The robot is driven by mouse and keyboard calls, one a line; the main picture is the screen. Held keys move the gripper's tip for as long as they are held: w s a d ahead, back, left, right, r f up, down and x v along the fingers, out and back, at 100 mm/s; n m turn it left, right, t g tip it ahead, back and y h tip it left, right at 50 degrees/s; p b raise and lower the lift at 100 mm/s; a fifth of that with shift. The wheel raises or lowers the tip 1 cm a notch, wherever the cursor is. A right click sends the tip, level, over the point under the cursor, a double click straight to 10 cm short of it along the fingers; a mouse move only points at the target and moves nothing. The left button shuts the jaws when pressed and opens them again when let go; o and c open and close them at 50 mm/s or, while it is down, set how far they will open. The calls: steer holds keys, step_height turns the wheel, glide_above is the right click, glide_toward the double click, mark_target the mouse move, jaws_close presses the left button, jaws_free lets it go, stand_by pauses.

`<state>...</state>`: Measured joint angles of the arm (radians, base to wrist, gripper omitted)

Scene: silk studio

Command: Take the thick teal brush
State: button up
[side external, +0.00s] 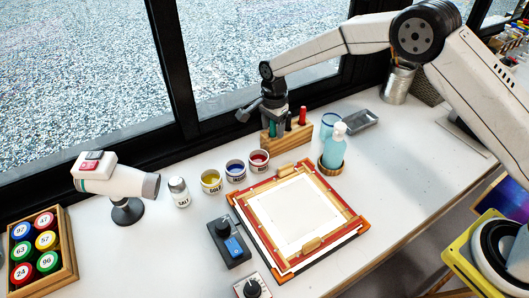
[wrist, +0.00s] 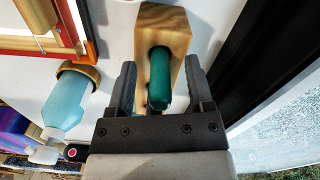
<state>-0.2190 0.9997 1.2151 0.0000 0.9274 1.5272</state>
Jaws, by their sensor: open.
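The thick teal brush stands in a wooden block; its rounded teal handle (wrist: 160,78) shows in the wrist view. The wooden block (wrist: 150,22) is partly hidden below the brush and my gripper. In the side view the block (side external: 290,141) stands near the window, with a teal handle (side external: 272,129) at its left. My gripper (wrist: 160,88) is open, with one finger on either side of the teal handle and a gap on both sides. In the side view my gripper (side external: 270,108) is just above the block and hides part of it.
A dark handle (side external: 288,122) and a red handle (side external: 303,115) stand in the same block. A light blue pump bottle (side external: 337,150), a blue cup (side external: 328,124) and paint pots (side external: 259,161) are close by. A framed screen (side external: 300,218) lies in front. The window frame runs behind.

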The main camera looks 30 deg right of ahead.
stand_by(0.4)
jaws_close()
steer(key=shift+r, duration=0.15)
steer(key=shift+r, duration=0.85)
steer(key=s+d+r, duration=0.2)
steer(key=s+r, duration=0.9)
steer(key=s, duration=0.2)
steer(key=shift+s+d, duration=0.3)
steer(key=shift+s, duration=0.1)
